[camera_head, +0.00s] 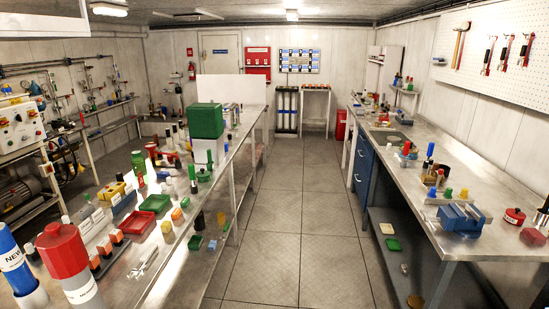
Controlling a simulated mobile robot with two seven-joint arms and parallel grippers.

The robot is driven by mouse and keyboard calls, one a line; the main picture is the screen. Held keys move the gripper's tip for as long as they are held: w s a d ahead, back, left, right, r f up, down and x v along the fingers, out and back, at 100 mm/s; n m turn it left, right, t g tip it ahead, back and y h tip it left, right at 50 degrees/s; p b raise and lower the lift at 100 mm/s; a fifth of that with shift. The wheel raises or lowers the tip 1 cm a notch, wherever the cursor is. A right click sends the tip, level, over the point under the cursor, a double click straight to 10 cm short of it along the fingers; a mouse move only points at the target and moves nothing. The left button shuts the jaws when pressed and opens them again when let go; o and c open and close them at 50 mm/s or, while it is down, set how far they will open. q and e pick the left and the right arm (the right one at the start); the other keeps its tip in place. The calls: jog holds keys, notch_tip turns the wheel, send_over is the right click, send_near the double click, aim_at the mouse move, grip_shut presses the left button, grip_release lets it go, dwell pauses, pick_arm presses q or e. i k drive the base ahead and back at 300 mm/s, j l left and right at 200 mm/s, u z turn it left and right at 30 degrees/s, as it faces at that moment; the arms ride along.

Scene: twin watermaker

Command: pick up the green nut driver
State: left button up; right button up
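I cannot tell for certain which green item is the nut driver. A slim upright green item (210,160) stands near the right edge of the left bench. A shorter green item (192,172) stands just left of it. A green cylinder (138,162) stands farther left, behind a yellow item. A small green item (447,193) is on the right bench, behind the blue vise. All are too small to make out a driver shaft or socket. Neither of my grippers is in view.
The left bench (232,165) is crowded, with a green box (206,121), a red tray (154,203) and large blue (10,250) and red (62,250) containers. A blue vise (462,218) sits on the right bench (505,195). The tiled floor (290,215) between is clear.

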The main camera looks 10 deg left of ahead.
aim_at(190, 166)
jog(key=i+l+u, duration=0.1)
jog(key=i, duration=1.55)
